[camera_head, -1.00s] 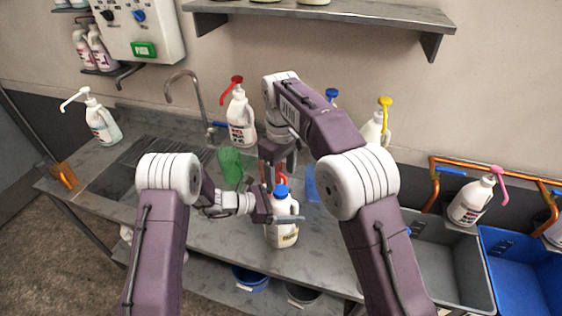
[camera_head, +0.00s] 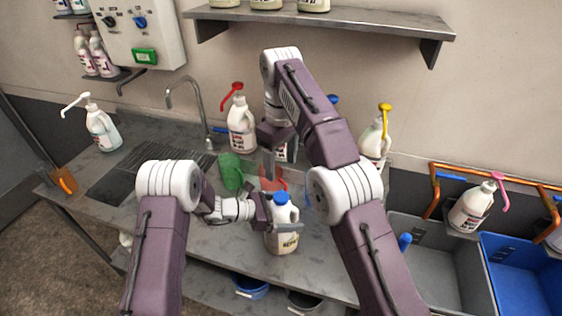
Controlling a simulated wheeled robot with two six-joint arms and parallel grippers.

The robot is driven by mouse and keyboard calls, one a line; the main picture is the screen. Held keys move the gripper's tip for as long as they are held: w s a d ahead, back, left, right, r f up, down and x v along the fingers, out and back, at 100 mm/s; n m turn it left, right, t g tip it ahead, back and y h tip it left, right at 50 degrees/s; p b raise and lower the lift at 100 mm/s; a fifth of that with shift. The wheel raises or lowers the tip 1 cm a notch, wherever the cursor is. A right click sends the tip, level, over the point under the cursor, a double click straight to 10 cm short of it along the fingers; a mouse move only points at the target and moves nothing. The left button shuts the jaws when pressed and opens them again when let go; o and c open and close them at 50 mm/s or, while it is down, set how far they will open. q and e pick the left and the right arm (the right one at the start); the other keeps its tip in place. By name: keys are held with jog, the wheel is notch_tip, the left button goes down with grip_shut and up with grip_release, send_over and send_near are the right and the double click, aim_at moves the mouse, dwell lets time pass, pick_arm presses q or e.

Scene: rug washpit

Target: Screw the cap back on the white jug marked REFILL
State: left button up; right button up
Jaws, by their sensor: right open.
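The white jug (camera_head: 282,240) stands upright on the grey bench, with dark lettering low on its front. A blue cap (camera_head: 282,197) sits on its mouth; whether it is tight cannot be told. My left gripper (camera_head: 284,222) is shut on the jug just below its neck, one finger crossing the front; the other finger is mostly hidden. My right gripper (camera_head: 274,162) is open and empty, above and behind the jug, apart from the cap. Its far finger is hard to make out.
Behind stand a green pitcher (camera_head: 230,170), a red translucent item (camera_head: 272,178), a red-pump bottle (camera_head: 241,128) and a yellow-pump bottle (camera_head: 374,145). The sink (camera_head: 115,188) is at left. A grey tub (camera_head: 440,262) and blue tub (camera_head: 525,278) are at right. The bench right of the jug is clear.

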pick_arm(q)
jog(key=b+v, duration=0.2)
jog(key=v, duration=0.6)
jog(key=shift+f, duration=0.15)
jog(key=shift+s+a+r, duration=0.2)
jog(key=shift+a+r, duration=0.1)
jog(key=shift+a, duration=0.15)
